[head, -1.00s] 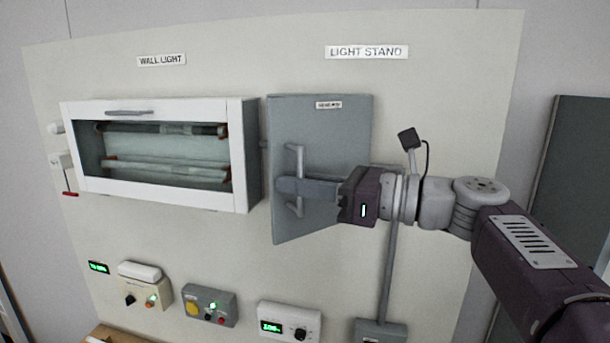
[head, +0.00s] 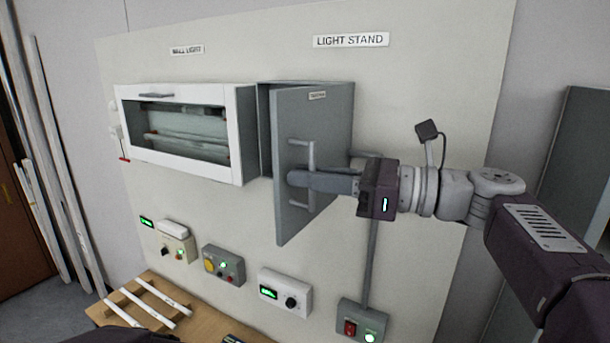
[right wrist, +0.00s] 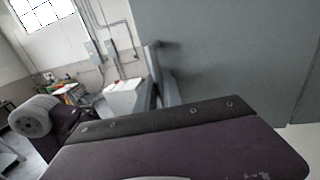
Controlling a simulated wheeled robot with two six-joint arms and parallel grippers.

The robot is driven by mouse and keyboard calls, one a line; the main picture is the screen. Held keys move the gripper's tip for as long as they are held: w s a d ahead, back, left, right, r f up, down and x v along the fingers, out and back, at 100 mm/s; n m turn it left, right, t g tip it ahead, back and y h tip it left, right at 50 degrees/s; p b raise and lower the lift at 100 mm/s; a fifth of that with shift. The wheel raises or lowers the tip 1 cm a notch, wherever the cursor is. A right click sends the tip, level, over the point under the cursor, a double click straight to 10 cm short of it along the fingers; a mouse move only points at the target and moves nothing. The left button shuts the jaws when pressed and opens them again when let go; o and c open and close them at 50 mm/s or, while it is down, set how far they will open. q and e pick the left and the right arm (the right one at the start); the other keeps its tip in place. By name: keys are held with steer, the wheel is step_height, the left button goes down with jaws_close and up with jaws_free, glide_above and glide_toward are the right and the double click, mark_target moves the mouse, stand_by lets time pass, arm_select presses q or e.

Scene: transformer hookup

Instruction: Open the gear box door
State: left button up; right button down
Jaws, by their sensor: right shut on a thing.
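The gear box door (head: 322,120) is a grey panel with a small label near its top. In the head view it stands partly open, hinged on its right side, with its left edge swung out from the box. The dark side of the gear box (head: 265,105) shows behind that edge. My right gripper (head: 298,178) is shut on the door's vertical bar handle (head: 311,160). In the right wrist view the grey door (right wrist: 240,60) fills the upper right, and the fingertips are hard to make out. My left gripper is not in view.
A white-framed wall light case (head: 185,130) is fixed left of the gear box. Below are several control boxes, including a grey one with a yellow button (head: 222,265). A wooden table (head: 110,312) with white tubes stands at lower left.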

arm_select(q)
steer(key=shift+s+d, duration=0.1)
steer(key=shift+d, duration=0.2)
arm_select(e)
steer(key=shift+s+d, duration=0.1)
steer(key=shift+d, duration=0.45)
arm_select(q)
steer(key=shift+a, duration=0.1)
arm_select(e)
steer(key=shift+a+f, duration=0.1)
steer(key=shift+a, duration=0.05)
steer(key=c, duration=1.8)
jaws_free()
